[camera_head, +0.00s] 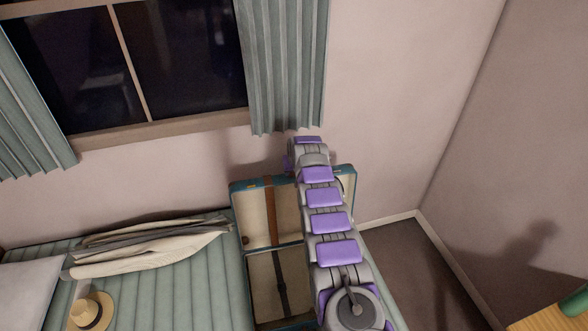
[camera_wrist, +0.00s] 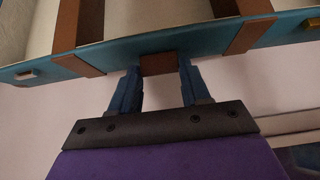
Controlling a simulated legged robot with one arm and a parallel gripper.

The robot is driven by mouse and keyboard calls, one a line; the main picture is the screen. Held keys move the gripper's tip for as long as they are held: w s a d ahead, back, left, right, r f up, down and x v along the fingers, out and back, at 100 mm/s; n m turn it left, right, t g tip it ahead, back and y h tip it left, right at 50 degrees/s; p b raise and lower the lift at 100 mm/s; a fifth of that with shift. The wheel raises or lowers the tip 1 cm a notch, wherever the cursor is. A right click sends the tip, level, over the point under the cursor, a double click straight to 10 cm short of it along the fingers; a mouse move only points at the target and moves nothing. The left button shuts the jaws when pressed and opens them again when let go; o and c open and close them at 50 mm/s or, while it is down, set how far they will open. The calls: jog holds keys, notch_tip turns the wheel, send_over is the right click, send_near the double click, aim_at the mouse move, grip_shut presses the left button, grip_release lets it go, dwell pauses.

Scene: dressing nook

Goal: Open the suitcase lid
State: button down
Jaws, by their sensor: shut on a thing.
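The suitcase (camera_head: 278,284) lies on the bench with its teal lid (camera_head: 253,210) raised steeply against the wall side. Its cream lining and brown straps show. My arm covers the right part of the suitcase, and my gripper is hidden in the head view. In the wrist view the lid's teal edge (camera_wrist: 105,56) runs across the top, with a brown handle piece (camera_wrist: 158,64) at its middle. My gripper (camera_wrist: 155,80) has its two blue fingers on either side of this piece, shut on it.
A green striped bench cushion (camera_head: 150,290) bears the suitcase. A straw hat (camera_head: 91,311), folded clothing (camera_head: 150,245) and a white pillow (camera_head: 28,290) lie to the left. A curtain (camera_head: 285,65) hangs behind the lid. Open floor (camera_head: 415,265) shows on the right.

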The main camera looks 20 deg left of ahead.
jog(key=c, duration=0.5)
grip_release()
jog(key=shift+f, duration=0.15)
jog(key=shift+r, duration=0.2)
jog(key=shift+v, duration=1.1)
jog(key=shift+s+r, duration=0.15)
jog(key=v, duration=1.4)
jog(key=shift+r, duration=0.3)
